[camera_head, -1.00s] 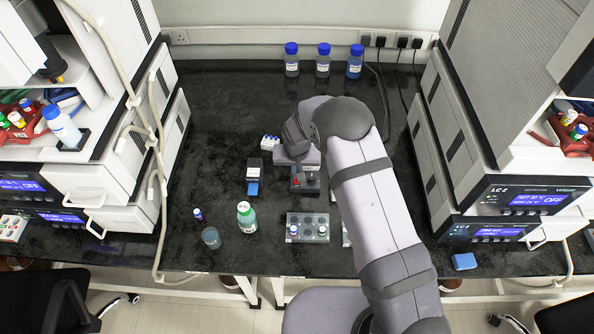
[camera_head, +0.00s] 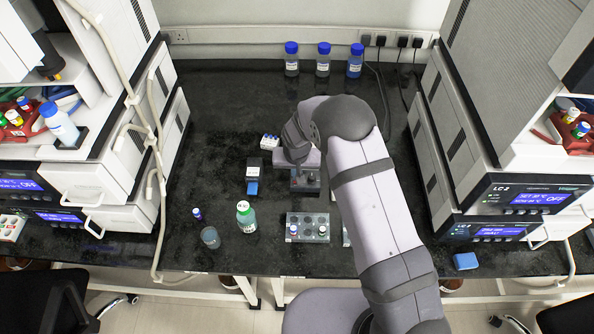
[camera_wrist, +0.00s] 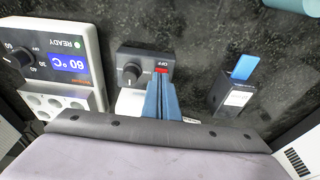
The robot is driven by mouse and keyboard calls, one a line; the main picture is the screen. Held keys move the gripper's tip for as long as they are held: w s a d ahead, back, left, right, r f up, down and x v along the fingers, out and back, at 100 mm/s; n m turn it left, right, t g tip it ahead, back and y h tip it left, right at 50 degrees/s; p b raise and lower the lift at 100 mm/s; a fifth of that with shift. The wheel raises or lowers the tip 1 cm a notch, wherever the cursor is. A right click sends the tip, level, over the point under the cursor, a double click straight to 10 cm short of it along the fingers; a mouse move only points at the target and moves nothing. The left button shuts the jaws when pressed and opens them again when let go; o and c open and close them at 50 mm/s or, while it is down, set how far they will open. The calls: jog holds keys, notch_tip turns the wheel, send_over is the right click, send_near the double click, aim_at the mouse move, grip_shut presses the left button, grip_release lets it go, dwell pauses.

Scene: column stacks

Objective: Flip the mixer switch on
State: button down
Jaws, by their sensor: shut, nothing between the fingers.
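The mixer (camera_wrist: 143,60) is a small dark grey box with a round black knob (camera_wrist: 130,74) and a red switch (camera_wrist: 161,71) on its panel, with "OFF" printed by the switch. In the head view the mixer (camera_head: 304,183) is partly covered by my gripper and arm. My gripper (camera_wrist: 162,79) is shut and empty, its blue-grey fingertips together right at the red switch in the wrist view. The fingers hide part of the switch, and I cannot tell whether they touch it or which way it is tipped.
A heater (camera_wrist: 61,42) reading 60 °C stands beside the mixer. A dark box with a blue part (camera_wrist: 233,96) is on its other side. The back left bench is clear.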

jog(key=shift+s, duration=0.25)
jog(key=shift+r+p, duration=0.4)
jog(key=shift+r, duration=0.1)
jog(key=p+v, duration=0.1)
jog(key=v, duration=0.2)
jog(key=shift+s+r+p, duration=0.1)
jog(key=shift+r+p, duration=0.25)
jog(key=shift+p, duration=0.05)
jog(key=shift+r+b, duration=0.35)
jog(key=shift+b, duration=0.15)
jog(key=b+v, duration=0.2)
jog(key=v, duration=0.6)
jog(key=shift+s+r+b, duration=0.15)
jog(key=shift+r+b, duration=0.1)
jog(key=shift+b, duration=0.05)
jog(key=w+b, duration=0.1)
jog(key=b, duration=0.2)
jog(key=shift+w+r, duration=0.25)
